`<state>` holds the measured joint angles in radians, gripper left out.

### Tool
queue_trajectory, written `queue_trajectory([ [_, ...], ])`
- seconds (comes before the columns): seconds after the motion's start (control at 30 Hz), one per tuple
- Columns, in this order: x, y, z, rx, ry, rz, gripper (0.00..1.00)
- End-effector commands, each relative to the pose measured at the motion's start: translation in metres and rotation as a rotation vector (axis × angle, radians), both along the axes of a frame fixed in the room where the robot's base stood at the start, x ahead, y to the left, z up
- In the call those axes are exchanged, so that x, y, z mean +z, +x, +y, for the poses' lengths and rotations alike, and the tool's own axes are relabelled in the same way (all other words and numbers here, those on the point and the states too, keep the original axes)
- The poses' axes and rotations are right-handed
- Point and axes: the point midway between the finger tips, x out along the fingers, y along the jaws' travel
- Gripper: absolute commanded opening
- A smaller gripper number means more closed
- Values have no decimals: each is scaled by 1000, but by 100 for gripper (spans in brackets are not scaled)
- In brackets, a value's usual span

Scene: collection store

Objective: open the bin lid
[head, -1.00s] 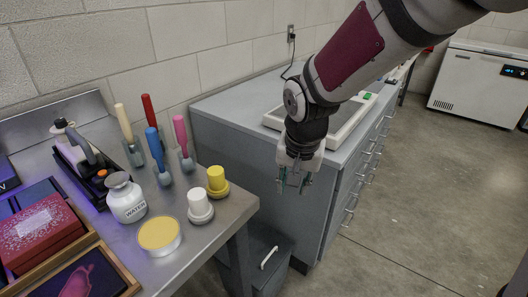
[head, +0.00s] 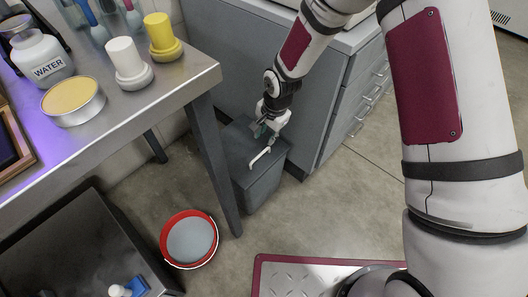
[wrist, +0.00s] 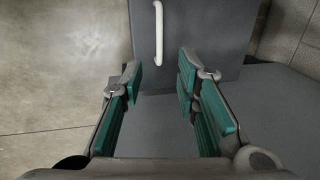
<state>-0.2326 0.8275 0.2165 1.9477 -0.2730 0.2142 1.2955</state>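The bin (head: 262,185) is a dark grey box on the floor beside the metal table's leg. Its lid (head: 240,143) is flat and looks closed. A white bar handle (head: 259,157) sits at the lid's front edge. My gripper (head: 262,130) is above the lid's back right part, behind the handle. In the wrist view my gripper (wrist: 160,85) is open, with teal pads apart and nothing between them. The handle (wrist: 158,32) shows there ahead of the fingertips, apart from them, on the dark lid (wrist: 200,35).
A grey drawer cabinet (head: 335,110) stands close to the right of the bin. The metal table (head: 150,115) holds a water jar (head: 42,58) and several pots. A red-rimmed bucket (head: 190,240) is on the floor in front.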

Motion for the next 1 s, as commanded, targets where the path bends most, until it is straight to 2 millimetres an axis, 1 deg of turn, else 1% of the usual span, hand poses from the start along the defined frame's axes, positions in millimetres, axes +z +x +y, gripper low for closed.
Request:
queue_trajectory([
  [0.03,-13,0,1,2,-1,3,29],
  [0.2,-46,5,6,2,-2,2,29],
  [0.4,-83,9,12,2,-3,3,29],
  [0.5,-97,11,14,2,-2,1,29],
  [0.6,-107,12,15,2,-2,1,29],
  [0.7,-113,13,17,2,-2,1,29],
  [1.0,-115,14,17,1,-1,0,29],
])
